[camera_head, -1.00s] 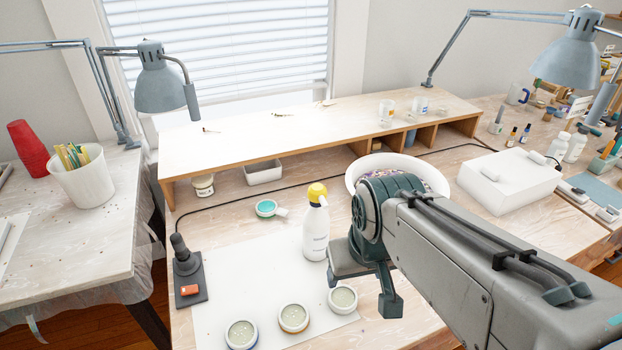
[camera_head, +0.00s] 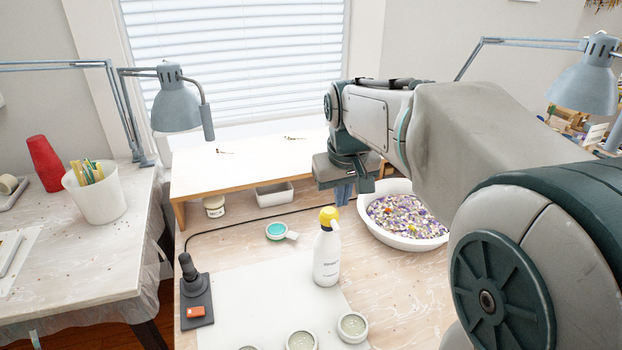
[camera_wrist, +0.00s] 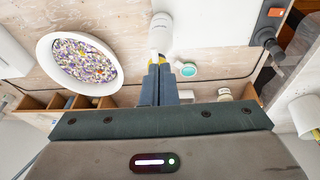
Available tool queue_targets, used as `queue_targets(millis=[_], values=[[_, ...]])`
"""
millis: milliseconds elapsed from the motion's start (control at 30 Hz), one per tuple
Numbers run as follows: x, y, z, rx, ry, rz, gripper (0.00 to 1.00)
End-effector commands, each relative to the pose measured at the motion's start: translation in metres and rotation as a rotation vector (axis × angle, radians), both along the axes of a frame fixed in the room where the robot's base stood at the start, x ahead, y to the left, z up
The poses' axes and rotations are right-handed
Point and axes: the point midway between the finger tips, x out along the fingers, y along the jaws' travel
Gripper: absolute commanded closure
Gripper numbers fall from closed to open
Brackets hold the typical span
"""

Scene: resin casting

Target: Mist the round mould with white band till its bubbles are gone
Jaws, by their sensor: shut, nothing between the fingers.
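Round moulds sit on the white sheet at the bottom of the head view. The rightmost one (camera_head: 353,327) looks pale-banded with a grey-green fill; bubbles are too small to tell. Another mould (camera_head: 302,341) is beside it, cut by the frame edge. A white spray bottle (camera_head: 327,260) with a yellow head stands upright behind them, and shows in the wrist view (camera_wrist: 162,35). My gripper (camera_head: 343,200) is shut and empty, behind and above the bottle. In the wrist view its fingertips (camera_wrist: 159,68) overlap the yellow head; I cannot tell whether they touch it.
A white basin (camera_head: 405,243) of coloured chips stands right of the bottle. A teal-filled cup (camera_head: 277,231) lies to its left. A black device with an orange switch (camera_head: 196,311) stands on the sheet's left. A wooden shelf (camera_head: 240,167) runs along the back.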

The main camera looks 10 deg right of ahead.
Motion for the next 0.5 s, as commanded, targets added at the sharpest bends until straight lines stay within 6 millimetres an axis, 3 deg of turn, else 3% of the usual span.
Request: queue_targets(millis=[33,200,300,500], values=[[0.017,-0.002,0.001,0.006,0.0,0.007,1.0],[0.064,-0.006,0.008,0.034,-0.004,0.035,1.0],[0.084,-0.01,0.011,0.052,-0.009,0.047,1.0],[0.105,-0.015,0.015,0.074,-0.017,0.059,1.0]])
